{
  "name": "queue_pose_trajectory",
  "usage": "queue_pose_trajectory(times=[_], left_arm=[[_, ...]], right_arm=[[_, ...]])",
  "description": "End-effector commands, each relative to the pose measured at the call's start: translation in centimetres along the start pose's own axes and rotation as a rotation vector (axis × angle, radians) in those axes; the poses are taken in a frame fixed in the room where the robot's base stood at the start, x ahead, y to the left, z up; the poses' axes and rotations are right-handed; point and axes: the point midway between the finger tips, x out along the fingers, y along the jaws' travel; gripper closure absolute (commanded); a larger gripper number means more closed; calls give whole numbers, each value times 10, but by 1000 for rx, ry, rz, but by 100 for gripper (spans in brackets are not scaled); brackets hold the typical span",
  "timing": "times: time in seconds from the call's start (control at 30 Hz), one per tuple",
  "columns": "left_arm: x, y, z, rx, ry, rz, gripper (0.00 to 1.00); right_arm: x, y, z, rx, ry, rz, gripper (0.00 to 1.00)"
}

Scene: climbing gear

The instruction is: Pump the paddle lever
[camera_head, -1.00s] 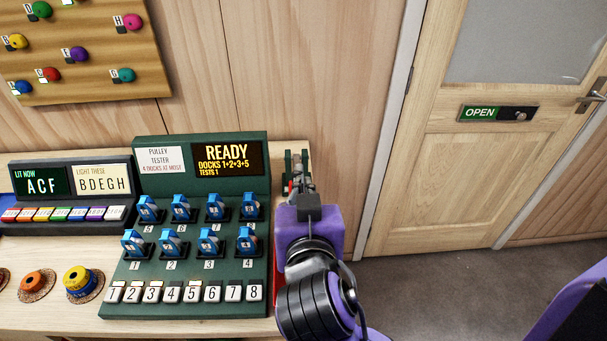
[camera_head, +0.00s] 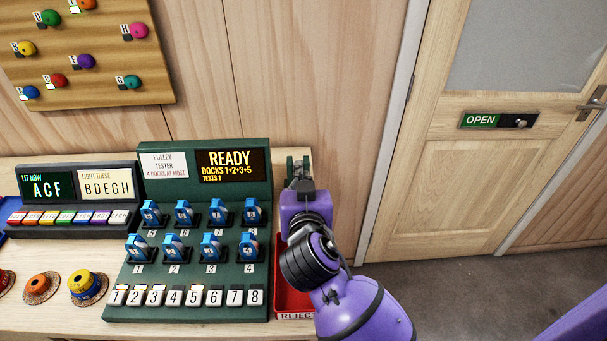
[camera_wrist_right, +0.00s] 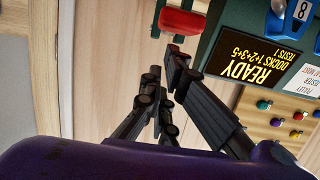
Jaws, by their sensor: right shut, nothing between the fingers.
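The paddle lever shows in the right wrist view as a red paddle (camera_wrist_right: 183,22) beside the dark green tester. In the head view only its green bracket (camera_head: 291,165) shows, at the right end of the tester; my right gripper hides the rest. My right gripper (camera_head: 302,184) is over that bracket. In the right wrist view its fingers (camera_wrist_right: 166,64) are together and empty, with the tips close to the red paddle. I cannot tell whether they touch it. The green pulley tester (camera_head: 117,270) displays READY, DOCKS 1+2+3+5 and TESTS 1. My left gripper is out of view.
Blue pulleys (camera_head: 183,214) stand on the tester's docks above numbered keys (camera_head: 192,298). A red REJECT tray (camera_head: 290,299) lies right of the tester, partly under my right arm. A hold-lighting console (camera_head: 75,222) is at the left. A door (camera_head: 480,205) is at the right.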

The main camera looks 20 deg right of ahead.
Motion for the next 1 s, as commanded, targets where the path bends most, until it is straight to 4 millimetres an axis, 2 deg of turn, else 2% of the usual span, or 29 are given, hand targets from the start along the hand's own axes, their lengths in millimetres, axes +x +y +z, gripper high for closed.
queue_pose_trajectory(times=[0.13, 0.47, 0.57, 0.7, 0.83, 1.0], left_arm=[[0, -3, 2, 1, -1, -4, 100], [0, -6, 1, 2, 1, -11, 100], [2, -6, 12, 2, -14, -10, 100], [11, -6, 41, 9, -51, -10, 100], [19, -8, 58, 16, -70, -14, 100], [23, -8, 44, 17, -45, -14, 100]], right_arm=[[2, 0, 8, -2, 1, 0, 100], [2, 0, 9, 0, 2, 0, 100], [2, -1, 16, 1, 9, -1, 100], [3, -1, 35, 2, 56, -1, 100], [1, 0, 43, 2, 103, 2, 100], [0, 0, 44, 0, 116, 1, 100]])
